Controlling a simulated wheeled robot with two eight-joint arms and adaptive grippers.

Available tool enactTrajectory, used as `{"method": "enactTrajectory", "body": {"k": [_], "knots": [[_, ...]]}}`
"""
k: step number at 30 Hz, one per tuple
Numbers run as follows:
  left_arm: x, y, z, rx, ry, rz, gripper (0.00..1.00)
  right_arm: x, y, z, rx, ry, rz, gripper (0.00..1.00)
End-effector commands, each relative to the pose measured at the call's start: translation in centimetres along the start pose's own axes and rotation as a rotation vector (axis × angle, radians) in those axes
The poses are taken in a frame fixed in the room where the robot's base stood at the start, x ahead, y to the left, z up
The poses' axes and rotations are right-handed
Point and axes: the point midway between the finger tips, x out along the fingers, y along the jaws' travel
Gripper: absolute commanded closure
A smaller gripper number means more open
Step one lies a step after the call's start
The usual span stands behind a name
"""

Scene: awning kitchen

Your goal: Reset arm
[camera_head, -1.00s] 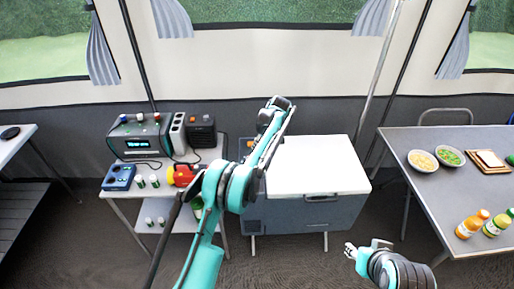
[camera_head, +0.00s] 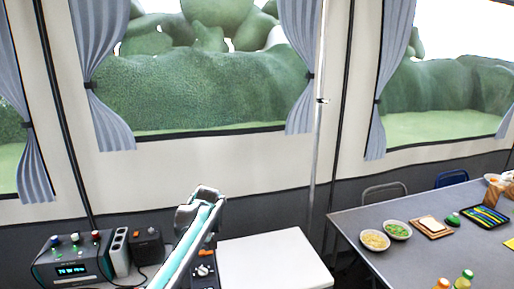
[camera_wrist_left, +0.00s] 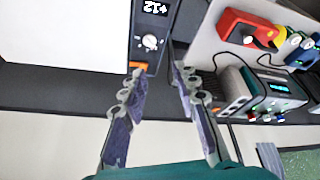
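My left arm (camera_head: 186,245), teal and grey, reaches up from the bottom of the head view, its far end in front of the tent wall. Its fingers cannot be made out there. In the left wrist view my left gripper (camera_wrist_left: 157,72) is open, its two fingers apart with nothing between them. Beyond them lie the cooler's control panel (camera_wrist_left: 150,38) and a dark strip. My right arm and gripper are outside the head view.
A cooler with a white lid (camera_head: 270,262) stands beside the left arm. A console (camera_head: 72,267) is at lower left. A red and yellow item (camera_wrist_left: 250,28) shows in the wrist view. The grey table (camera_head: 405,250) at right holds bowls (camera_head: 375,240) and bottles (camera_head: 464,280).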

Motion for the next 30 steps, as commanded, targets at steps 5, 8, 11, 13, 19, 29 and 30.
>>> {"method": "enactTrajectory", "body": {"k": [5, 8, 11, 13, 19, 29, 30], "knots": [[-5.6, -4.8, 3.8, 0.135, 0.017, 0.075, 0.7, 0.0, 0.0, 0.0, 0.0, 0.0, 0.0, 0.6], [-7.9, -7.4, 6.4, 0.213, 0.033, 0.116, 0.7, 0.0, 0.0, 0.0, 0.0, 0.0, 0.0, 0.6], [-9.6, -10.2, 9.4, 0.289, 0.054, 0.155, 0.7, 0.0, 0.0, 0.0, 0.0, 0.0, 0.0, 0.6], [-10.4, -12.1, 11.7, 0.341, 0.071, 0.18, 0.7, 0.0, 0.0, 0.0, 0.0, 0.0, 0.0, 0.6], [-10.9, -17.2, 18.6, 0.485, 0.131, 0.248, 0.7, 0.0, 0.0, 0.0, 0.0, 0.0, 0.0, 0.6], [-8.9, -21.5, 25.8, 0.628, 0.206, 0.305, 0.7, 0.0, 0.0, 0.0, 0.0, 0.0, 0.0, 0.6], [-8.7, -21.6, 26.0, 0.633, 0.21, 0.306, 0.7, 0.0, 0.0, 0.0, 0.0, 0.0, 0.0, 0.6]]}}
